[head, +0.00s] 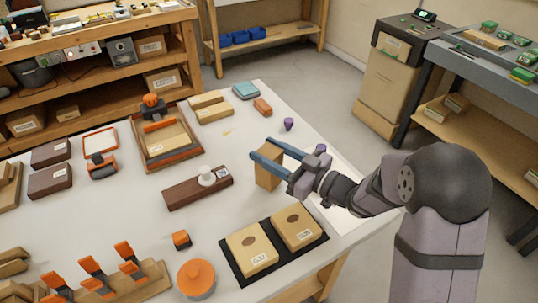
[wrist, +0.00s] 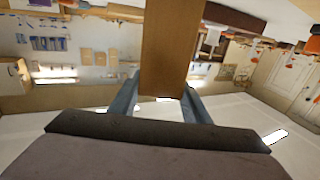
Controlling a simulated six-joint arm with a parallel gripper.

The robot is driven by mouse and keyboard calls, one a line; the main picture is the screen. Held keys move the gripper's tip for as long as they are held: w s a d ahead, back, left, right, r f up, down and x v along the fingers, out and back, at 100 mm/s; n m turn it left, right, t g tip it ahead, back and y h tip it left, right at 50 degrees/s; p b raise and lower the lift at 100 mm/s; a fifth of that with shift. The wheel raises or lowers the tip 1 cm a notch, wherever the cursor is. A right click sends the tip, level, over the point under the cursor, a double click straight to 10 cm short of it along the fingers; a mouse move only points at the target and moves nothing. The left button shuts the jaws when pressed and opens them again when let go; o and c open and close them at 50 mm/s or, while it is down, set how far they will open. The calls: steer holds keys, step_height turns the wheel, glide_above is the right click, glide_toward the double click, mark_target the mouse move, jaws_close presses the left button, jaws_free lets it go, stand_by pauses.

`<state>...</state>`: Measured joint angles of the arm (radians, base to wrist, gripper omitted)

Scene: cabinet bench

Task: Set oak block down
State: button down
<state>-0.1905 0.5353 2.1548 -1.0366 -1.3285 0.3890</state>
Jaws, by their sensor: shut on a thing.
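The light-brown oak block (head: 267,178) is upright in my gripper (head: 261,148), right of the middle of the white table in the head view. The two blue-grey fingers are shut on it from either side. In the wrist view the block (wrist: 172,45) stands as a plain wood face between the fingers (wrist: 160,100). I cannot tell whether its lower end touches the table. Two labelled wood blocks, one (head: 252,249) and another (head: 297,227), lie on a black mat (head: 285,263) in front of it.
Purple pegs, one (head: 288,124) behind and one (head: 320,149) beside my gripper, stand close by. An orange-lidded round tin (head: 196,279) is at the front. Bare table shows behind the bar.

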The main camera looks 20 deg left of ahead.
steer(key=shift+f, duration=0.5)
steer(key=shift+f, duration=0.15)
steer(key=c, duration=1)
jaws_free()
steer(key=b+v, duration=0.1)
steer(key=v, duration=1.1)
